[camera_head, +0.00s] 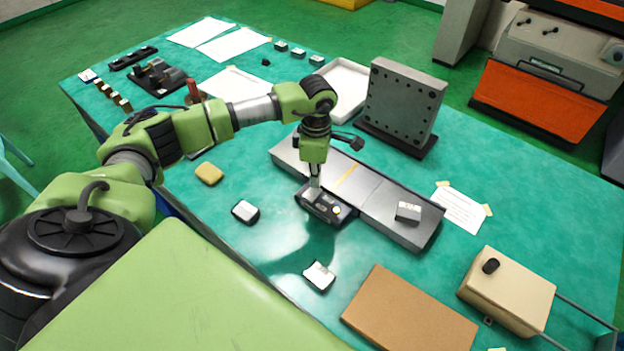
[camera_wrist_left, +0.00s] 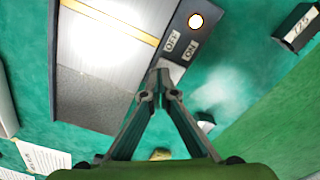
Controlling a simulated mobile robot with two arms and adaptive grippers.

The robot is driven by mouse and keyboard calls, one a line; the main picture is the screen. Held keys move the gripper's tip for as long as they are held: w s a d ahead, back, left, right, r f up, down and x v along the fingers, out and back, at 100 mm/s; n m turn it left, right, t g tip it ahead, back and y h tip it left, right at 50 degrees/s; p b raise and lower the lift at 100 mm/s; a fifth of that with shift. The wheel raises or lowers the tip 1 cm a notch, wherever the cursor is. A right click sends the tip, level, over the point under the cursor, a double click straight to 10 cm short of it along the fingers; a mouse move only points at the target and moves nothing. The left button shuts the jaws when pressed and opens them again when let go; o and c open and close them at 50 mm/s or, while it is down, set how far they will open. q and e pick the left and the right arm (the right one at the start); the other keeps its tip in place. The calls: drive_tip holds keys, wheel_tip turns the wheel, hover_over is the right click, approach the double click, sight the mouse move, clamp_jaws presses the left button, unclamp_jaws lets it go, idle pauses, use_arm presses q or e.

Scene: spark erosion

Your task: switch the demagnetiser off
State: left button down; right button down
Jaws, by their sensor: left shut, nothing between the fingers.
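The demagnetiser (camera_head: 375,192) is a long flat grey metal plate with a yellow stripe, lying across the middle of the table. Its dark control box (camera_head: 318,212) sits on the near side. In the left wrist view, the box carries an OFF label (camera_wrist_left: 171,41), an ON label (camera_wrist_left: 190,49) and a round lamp (camera_wrist_left: 196,20) glowing orange-white. My left gripper (camera_head: 315,186) points down over the left end of the box, shut and empty. In the left wrist view its fingertips (camera_wrist_left: 160,82) are just beside the labels and hide part of the switch area; contact cannot be told.
A grey block (camera_head: 408,212) sits on the plate's right end. A tall drilled plate (camera_head: 400,105) and a white tray (camera_head: 348,80) stand behind. A brown board (camera_head: 410,315) and a beige box (camera_head: 508,290) lie front right. Small blocks (camera_head: 245,211) lie in front, with clear table between.

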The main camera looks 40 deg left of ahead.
use_arm(q)
drive_tip(key=shift+f+b, duration=0.75)
drive_tip(key=shift+f, duration=0.2)
drive_tip(key=shift+r, duration=0.15)
drive_tip(key=shift+r+p, duration=2.1)
drive_tip(key=shift+r, duration=1.35)
drive_tip(key=shift+f, duration=0.1)
